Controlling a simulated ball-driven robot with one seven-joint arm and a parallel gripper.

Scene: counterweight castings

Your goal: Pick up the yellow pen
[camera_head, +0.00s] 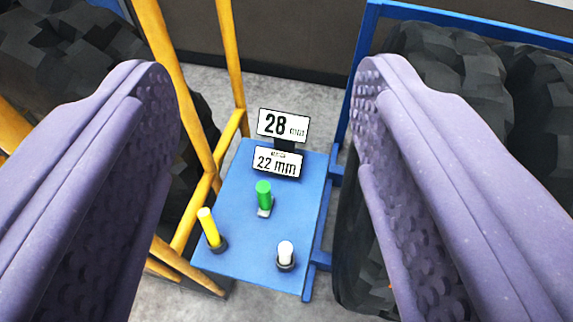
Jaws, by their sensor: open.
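The yellow pen (208,226) stands in a small dark holder (218,245) near the left front corner of a blue platform (240,258). It leans slightly to the left at its top. My gripper (269,85) shows as two purple, dimpled fingers at the left and right of the view. The fingers are wide apart and nothing is between them. The pen appears below and beyond the fingers, closer to the left one, and no finger touches it.
A green pen (264,195) and a white pen (286,254) also stand on the platform. Signs reading 28 mm (283,126) and 22 mm (277,162) are at its back. Yellow bars (180,80) rise at left, a blue frame (362,70) at right. Dark castings (445,65) flank both sides.

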